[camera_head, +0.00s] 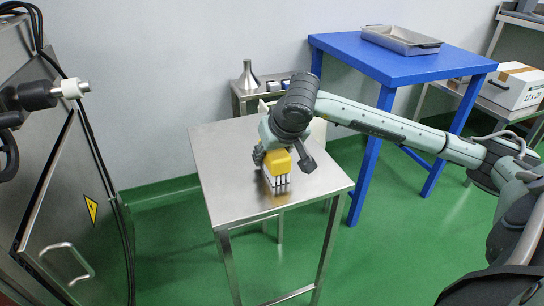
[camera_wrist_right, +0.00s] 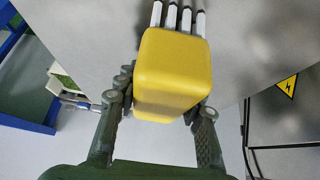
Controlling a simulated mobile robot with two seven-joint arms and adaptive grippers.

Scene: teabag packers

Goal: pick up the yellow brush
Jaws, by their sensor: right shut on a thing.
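The yellow brush (camera_head: 276,165) has a yellow block body with white bristle tufts along one side. It is at the steel table (camera_head: 222,160), near the middle of its top; I cannot tell whether the bristles touch the surface. My right gripper (camera_head: 284,160) is shut on the brush from above, a finger on either side. In the right wrist view the yellow brush (camera_wrist_right: 174,70) fills the middle, between the two fingers of the right gripper (camera_wrist_right: 160,112), with its bristles pointing to the top edge. My left gripper is not in view.
A blue table (camera_head: 400,58) with grey trays (camera_head: 400,39) stands at the back right. A metal funnel-shaped item (camera_head: 248,76) stands behind the steel table. A cardboard box (camera_head: 512,86) sits on a shelf at right. A steel machine cabinet (camera_head: 75,215) is at left. The steel table's left part is clear.

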